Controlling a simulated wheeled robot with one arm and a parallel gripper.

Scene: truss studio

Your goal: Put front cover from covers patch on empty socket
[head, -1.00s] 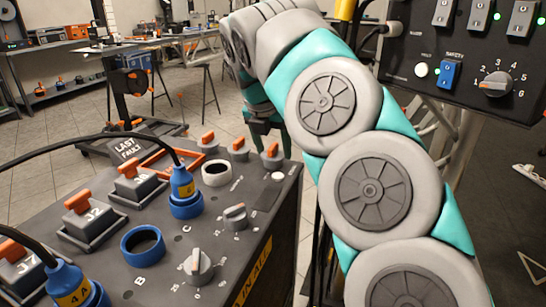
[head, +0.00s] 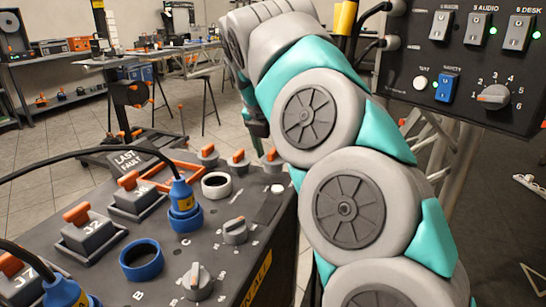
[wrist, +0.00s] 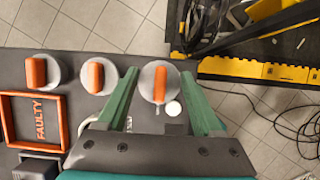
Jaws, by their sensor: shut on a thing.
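Three round grey covers with orange handles stand in a row at the far edge of the dark box: a left one (head: 208,155), a middle one (head: 238,159) and the front cover (head: 272,160) at the right. In the wrist view, my gripper's (wrist: 160,80) two green fingers are on both sides of the front cover (wrist: 160,90), shut on its rim. I cannot tell whether it is lifted. A white ring socket (head: 229,187) and a blue ring socket (head: 158,264) are open and empty. Another blue socket (head: 184,222) holds a plug (head: 181,195).
Grey J2 connector (head: 90,239) and an orange frame marked FAULTY (wrist: 35,147) sit on the box. Rotary knobs (head: 197,282) stand near its front. A black switch panel (head: 420,55) is at upper right. A yellow-edged platform (wrist: 250,70) lies beyond the box.

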